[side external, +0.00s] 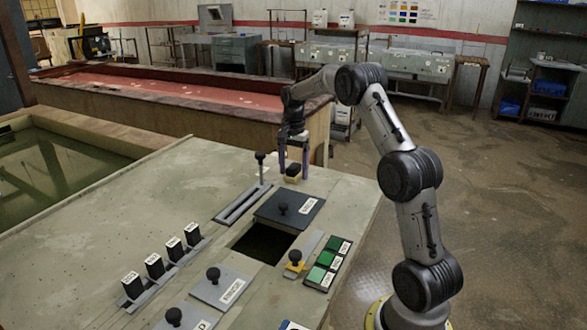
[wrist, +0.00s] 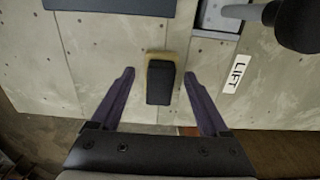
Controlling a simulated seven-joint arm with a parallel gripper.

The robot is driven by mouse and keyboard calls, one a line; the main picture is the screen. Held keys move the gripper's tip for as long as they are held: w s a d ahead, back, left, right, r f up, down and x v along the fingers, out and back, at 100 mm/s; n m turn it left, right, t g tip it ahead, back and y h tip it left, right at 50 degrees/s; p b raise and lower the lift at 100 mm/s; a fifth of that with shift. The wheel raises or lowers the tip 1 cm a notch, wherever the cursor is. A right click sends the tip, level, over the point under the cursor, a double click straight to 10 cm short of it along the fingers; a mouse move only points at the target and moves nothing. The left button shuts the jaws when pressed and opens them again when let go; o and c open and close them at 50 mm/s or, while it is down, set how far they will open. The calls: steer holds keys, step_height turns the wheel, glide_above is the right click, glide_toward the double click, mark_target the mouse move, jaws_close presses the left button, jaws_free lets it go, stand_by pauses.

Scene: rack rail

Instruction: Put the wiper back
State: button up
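A small black block with a tan base, which looks like the wiper (side external: 293,170), is on the grey worktop (side external: 345,195) near its far corner. In the wrist view the wiper (wrist: 160,83) lies in the middle, its tan edge showing at the top. My gripper (side external: 293,174) is open and points down over it. In the wrist view my gripper (wrist: 160,82) has one purple finger on each side of the wiper, with clear gaps. I cannot tell how far the fingertips are above the worktop.
A lever with a black knob (side external: 260,156) stands left of my gripper, by a "LIFT" label (wrist: 238,73). A dark knobbed plate (side external: 290,211) lies nearer, beside a square opening (side external: 263,243). Green tiles (side external: 327,258) and a yellow-based knob (side external: 295,260) are nearby. Several black labelled blocks (side external: 155,265) stand left.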

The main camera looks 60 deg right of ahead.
mark_target(293, 166)
step_height(293, 166, up, 12)
steer(key=s+a+r+n+t, duration=0.15)
steer(key=a+r+n, duration=0.3)
steer(key=a, duration=0.55)
steer(key=s+a+r+n+t, duration=0.1)
steer(key=s+a+r+n, duration=0.3)
steer(key=s+a, duration=0.5)
steer(key=s+a+f+n+t, duration=0.3)
steer(key=s+a+f+n, duration=0.6)
steer(key=s, duration=0.5)
steer(key=a, duration=0.2)
steer(key=shift+s+a+f, duration=0.15)
steer(key=shift+a+f, duration=0.1)
steer(key=shift+a, duration=0.1)
steer(key=shift+n, duration=0.25)
